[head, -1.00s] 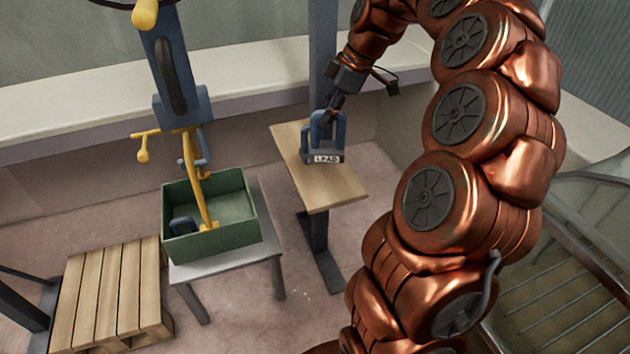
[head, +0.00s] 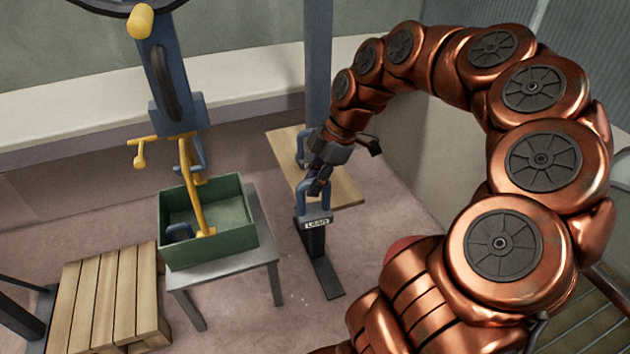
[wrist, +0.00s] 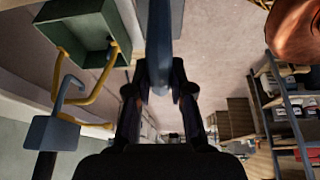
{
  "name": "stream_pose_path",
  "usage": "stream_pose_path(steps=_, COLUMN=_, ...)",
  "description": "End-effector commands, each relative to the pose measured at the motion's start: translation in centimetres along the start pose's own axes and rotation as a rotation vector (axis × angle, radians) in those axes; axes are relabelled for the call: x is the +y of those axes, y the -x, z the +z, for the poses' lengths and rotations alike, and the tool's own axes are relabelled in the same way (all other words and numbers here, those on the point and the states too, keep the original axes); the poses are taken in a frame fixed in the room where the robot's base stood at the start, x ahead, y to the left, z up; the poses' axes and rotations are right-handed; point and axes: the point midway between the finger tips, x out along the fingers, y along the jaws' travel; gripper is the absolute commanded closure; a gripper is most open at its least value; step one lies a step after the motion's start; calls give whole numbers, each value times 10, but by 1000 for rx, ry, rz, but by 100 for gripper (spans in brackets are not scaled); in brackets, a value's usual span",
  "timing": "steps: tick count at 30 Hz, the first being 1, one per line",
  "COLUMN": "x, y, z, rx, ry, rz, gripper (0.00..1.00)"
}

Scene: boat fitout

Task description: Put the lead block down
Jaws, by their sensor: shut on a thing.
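The lead block (head: 316,222), blue-grey with a white LEAD label and a blue loop handle, hangs roughly upright from my gripper (head: 319,186). My gripper is shut on the handle, with the block below it. In the head view the block shows just in front of the wooden table top's (head: 342,190) near edge, over the table's dark foot; its exact height is hard to tell. In the wrist view, the blue handle (wrist: 159,50) runs between the fingers (wrist: 158,85).
Another blue handled thing (head: 302,150) is on the wooden table, partly hidden behind my gripper. A green crate (head: 215,243) stands on a grey table (head: 262,262), with a blue thing (head: 178,232) inside and a yellow-armed blue machine (head: 172,80) above. A slatted pallet (head: 110,300) lies left.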

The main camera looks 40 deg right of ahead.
Motion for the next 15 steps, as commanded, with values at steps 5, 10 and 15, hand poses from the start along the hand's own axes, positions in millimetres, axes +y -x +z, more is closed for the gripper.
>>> stream_pose_path(steps=5, x=-13, y=-7, z=-3, rx=5, ry=43, rz=-17, gripper=100)
stream_pose_path(steps=10, x=-19, y=-11, z=-3, rx=5, ry=65, rz=-25, gripper=100)
stream_pose_path(steps=15, x=-10, y=-11, z=3, rx=4, ry=69, rz=-26, gripper=100)
